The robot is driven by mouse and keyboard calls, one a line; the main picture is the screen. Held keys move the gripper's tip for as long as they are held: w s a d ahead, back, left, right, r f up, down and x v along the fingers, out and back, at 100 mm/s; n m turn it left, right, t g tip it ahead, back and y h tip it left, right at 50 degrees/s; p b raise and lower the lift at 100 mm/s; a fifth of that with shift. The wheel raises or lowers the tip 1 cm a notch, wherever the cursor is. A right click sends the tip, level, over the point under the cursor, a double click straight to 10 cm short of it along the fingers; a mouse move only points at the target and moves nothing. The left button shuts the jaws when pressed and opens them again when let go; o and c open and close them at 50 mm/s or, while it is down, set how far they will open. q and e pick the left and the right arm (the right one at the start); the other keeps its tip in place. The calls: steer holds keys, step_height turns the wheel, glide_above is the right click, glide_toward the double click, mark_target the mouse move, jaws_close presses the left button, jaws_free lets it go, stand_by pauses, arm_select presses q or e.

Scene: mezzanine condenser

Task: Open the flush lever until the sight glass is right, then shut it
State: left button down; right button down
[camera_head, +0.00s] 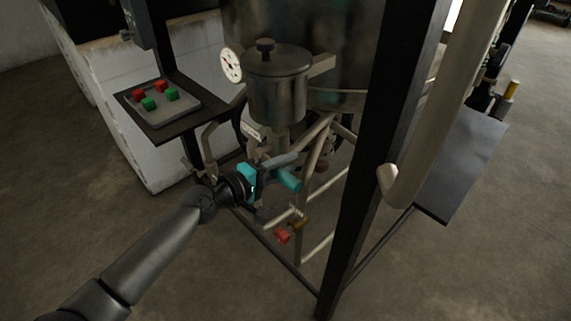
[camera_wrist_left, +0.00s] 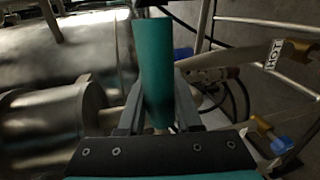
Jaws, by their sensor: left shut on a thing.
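The flush lever's teal handle (camera_head: 290,180) is below the small lidded metal pot in the head view. In the left wrist view the handle (camera_wrist_left: 156,65) stands upright in the picture between the fingers. My left gripper (camera_head: 276,179) is shut on this handle, and its fingers lie on either side of it in the wrist view (camera_wrist_left: 158,115). I cannot make out the sight glass in either view. My right gripper is in neither view.
A round dial gauge (camera_head: 231,64) sits left of the lidded pot (camera_head: 278,85). A tray (camera_head: 183,108) with red and green blocks lies on a dark shelf. A red valve handle (camera_head: 282,236) is below the lever. A black post (camera_head: 372,150) stands to its right.

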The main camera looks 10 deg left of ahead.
arm_select(q)
steer(key=shift+r, duration=0.25)
steer(key=c, duration=0.6)
jaws_free()
steer(key=shift+f, duration=0.1)
steer(key=b+v, duration=0.1)
steer(key=v, duration=1.4)
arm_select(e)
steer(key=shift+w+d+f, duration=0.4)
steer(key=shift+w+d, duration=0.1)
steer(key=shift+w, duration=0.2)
